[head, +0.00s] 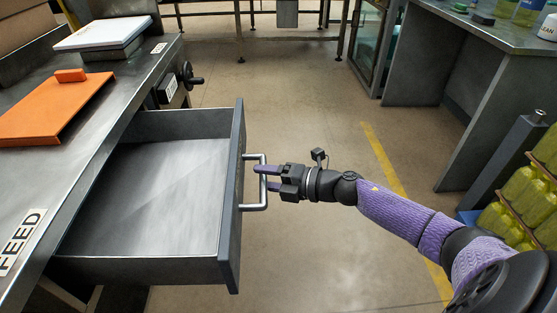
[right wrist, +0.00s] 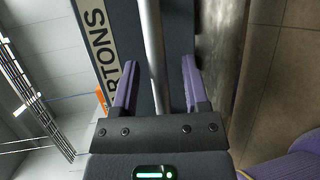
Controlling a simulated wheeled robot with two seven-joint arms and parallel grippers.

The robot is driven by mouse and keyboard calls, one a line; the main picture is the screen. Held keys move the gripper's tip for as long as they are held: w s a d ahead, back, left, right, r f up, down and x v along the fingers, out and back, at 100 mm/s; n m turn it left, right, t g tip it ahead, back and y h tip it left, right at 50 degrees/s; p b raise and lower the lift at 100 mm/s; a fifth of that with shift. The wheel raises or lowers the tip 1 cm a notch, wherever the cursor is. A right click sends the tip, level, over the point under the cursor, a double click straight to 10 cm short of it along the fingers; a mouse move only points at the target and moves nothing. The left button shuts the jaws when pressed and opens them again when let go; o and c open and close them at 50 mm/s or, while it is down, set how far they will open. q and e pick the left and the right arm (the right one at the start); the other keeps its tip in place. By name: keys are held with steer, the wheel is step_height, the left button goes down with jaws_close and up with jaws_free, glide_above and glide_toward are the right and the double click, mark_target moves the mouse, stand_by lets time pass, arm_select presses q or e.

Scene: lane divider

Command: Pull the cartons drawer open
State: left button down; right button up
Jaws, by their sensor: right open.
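The cartons drawer (head: 150,200) stands pulled out from under the metal bench in the head view, and its inside looks empty. Its dark front panel carries a silver bar handle (head: 264,199). In the right wrist view the handle bar (right wrist: 153,50) runs between the fingers, beside a label partly reading "RTONS" (right wrist: 101,45). My right gripper (head: 265,178) is open at the handle, with one finger on each side of the bar. A gap shows on both sides of the bar in the right wrist view (right wrist: 160,68). My left gripper is out of view.
The bench (head: 110,100) at left holds an orange board (head: 45,108) and a "FEED" label (head: 22,240). A black knob (head: 190,76) juts out behind the drawer. A grey counter (head: 480,28) and yellow-green packs (head: 520,195) stand at right. The floor between is clear.

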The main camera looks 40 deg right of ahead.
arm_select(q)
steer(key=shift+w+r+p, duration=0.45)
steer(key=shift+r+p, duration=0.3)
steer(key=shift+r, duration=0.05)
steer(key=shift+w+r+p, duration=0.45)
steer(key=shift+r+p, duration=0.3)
arm_select(e)
steer(key=v, duration=0.8)
steer(key=shift+s+d+r, duration=0.15)
steer(key=shift+s+d, duration=0.05)
steer(key=shift+s, duration=0.1)
